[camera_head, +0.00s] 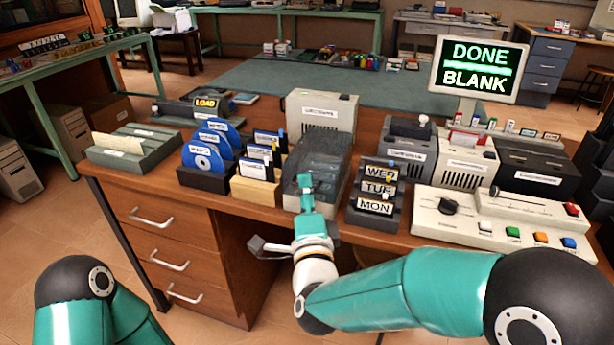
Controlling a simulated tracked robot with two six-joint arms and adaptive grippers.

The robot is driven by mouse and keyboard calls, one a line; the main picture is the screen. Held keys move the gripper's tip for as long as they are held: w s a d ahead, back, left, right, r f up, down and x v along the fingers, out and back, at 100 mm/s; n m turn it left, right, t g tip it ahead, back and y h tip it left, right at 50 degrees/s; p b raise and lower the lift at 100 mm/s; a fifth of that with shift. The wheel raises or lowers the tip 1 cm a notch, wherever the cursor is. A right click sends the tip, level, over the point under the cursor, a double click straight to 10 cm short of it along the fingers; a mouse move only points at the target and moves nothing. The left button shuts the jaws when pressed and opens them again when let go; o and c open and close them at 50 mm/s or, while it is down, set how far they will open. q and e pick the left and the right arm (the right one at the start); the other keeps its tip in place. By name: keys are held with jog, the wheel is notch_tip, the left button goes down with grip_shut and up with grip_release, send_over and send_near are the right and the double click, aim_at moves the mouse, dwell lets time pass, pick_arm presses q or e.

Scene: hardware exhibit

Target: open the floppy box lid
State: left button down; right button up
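The floppy box has a smoky, see-through lid (325,150) over a pale body and stands at the middle of the desk's front. The lid looks down over the box. My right gripper (306,186) is at the front of the box, overlapping its front left part in this view. I cannot tell whether it touches the lid. Its fingers are small and seen from behind, so their opening is unclear. My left arm shows at the lower left, with its gripper out of view.
Left of the box are disk holders with blue discs (205,160) and a tan card holder (255,188). Right of it is a WED/TUE/MON rack (376,190). A beige drive (322,108) stands behind, and a button console (500,220) is at the right.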

jog(key=shift+w+d, duration=0.15)
jog(key=shift+c, duration=0.4)
grip_shut()
